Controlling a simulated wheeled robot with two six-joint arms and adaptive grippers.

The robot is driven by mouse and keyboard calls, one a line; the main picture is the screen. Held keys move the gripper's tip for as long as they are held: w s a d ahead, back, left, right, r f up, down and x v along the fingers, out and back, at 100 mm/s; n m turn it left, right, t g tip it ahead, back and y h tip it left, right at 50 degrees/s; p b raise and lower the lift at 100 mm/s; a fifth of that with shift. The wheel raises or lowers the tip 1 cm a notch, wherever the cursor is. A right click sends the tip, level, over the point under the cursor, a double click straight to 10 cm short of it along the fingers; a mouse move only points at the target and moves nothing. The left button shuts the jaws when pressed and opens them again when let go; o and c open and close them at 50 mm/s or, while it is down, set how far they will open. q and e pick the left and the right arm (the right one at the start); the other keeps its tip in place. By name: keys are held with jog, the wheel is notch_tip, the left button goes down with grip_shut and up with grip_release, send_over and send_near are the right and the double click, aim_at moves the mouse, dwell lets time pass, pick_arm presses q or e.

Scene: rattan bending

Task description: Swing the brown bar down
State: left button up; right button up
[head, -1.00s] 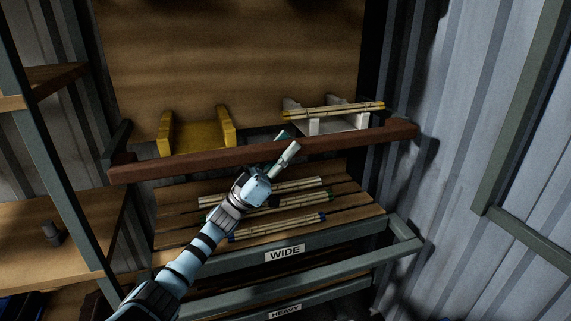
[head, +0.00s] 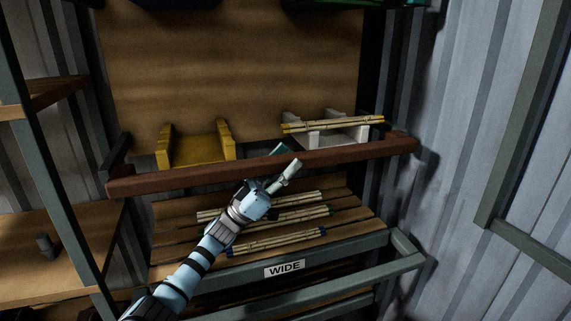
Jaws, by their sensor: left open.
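The brown bar (head: 200,178) runs across the front of the rack in the head view, from the left post to the right post. It lies nearly level in front of the yellow and white holders. My left gripper (head: 286,163) is at the middle of the bar, its fingers apart. One finger shows in front of the bar and the other shows partly behind or at its upper edge. I cannot tell whether the fingers touch it. My right gripper is not in view.
A yellow holder (head: 194,150) stands empty behind the bar. A white holder (head: 340,137) carries rattan poles (head: 332,124). Below, more bundles (head: 276,241) lie on a slatted shelf above a grey rail labelled WIDE (head: 284,268). Corrugated metal wall (head: 460,120) stands at right.

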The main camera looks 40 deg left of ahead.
pick_arm(q)
jog(key=v, duration=1.2)
